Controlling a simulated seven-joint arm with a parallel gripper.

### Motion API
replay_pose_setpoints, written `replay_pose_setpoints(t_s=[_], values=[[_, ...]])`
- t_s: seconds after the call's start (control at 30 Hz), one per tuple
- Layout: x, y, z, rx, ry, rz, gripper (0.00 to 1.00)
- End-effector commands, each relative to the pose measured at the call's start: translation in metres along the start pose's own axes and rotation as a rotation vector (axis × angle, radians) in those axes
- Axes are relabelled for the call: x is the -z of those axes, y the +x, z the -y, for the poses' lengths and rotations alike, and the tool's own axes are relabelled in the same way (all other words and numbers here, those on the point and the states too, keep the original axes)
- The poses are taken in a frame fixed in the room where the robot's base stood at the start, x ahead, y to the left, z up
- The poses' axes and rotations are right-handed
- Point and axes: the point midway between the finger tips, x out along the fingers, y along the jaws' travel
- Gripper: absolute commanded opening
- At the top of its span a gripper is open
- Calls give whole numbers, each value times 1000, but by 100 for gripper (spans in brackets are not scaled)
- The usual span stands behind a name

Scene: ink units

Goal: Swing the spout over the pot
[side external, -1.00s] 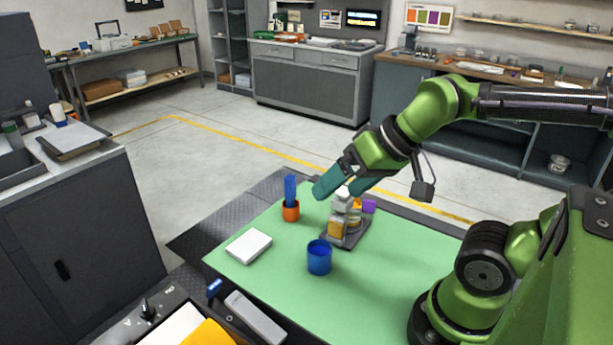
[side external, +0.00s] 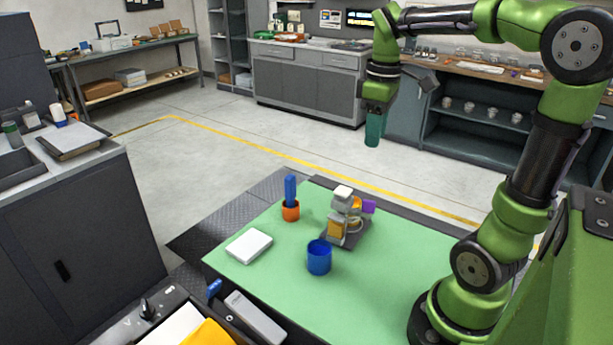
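The ink unit (side external: 342,204) stands on a dark base plate on the green mat. It has pale grey and white blocks, an orange-yellow block low at the front, a yellow part behind and a purple piece (side external: 369,207) sticking out to the right. I cannot tell which part is the spout or where it points. A blue open pot (side external: 319,257) stands upright on the mat, in front of the unit and a little left. My gripper (side external: 373,133) points down high above and behind the unit, clear of it. Its teal fingers overlap in this view, so their opening is hidden.
An orange cup (side external: 291,211) with an upright blue item stands left of the unit. A white slab (side external: 249,246) lies left of the pot. The green mat (side external: 370,290) is bare at the front right. A dark cabinet (side external: 75,235) stands at the left.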

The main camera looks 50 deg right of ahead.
Motion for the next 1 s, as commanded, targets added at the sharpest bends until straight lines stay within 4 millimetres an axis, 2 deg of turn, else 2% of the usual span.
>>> replay_pose_setpoints(t_s=[0.07, 0.17, 0.37, 0.8, 1.0], values=[[-3, -7, 1, 9, -80, 17, 37], [-6, -7, 5, 26, -140, 30, 37], [-7, 11, 6, 31, -162, 33, 37], [-10, 104, 9, 33, -159, 33, 37], [-11, 140, 10, 32, -158, 32, 37]])
